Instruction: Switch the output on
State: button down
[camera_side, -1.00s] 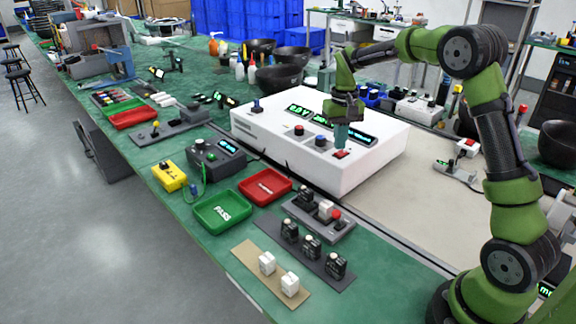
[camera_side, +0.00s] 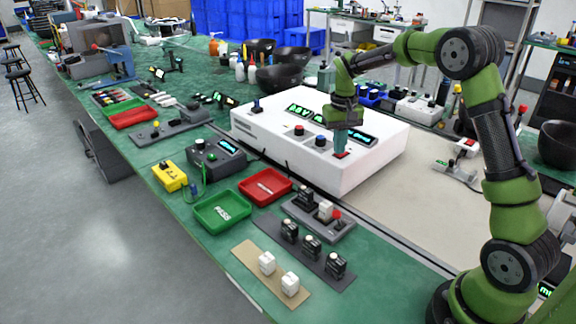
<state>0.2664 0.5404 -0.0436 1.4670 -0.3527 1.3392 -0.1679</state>
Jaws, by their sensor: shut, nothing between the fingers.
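A white power supply box (camera_side: 355,180) stands on the green bench, with dark displays showing green digits (camera_side: 361,138). On its top are a red knob (camera_side: 299,130), a blue knob (camera_side: 320,141) and a blue-topped switch at the far left (camera_side: 257,106). A red rocker switch (camera_side: 341,155) sits near the front edge of the top. My gripper (camera_side: 340,151) points straight down, shut and empty, with its tips at the red switch. The tips cover part of the switch, and I cannot tell its position.
A green PASS tray (camera_side: 248,214) and a red tray (camera_side: 288,189) lie in front of the box. A grey meter (camera_side: 232,164), a yellow box (camera_side: 163,181) and strips with small black modules (camera_side: 337,265) are nearby. Black bowls (camera_side: 279,87) stand behind.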

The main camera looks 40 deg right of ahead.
jog(key=shift+f, duration=0.35)
jog(key=shift+r, duration=3.55)
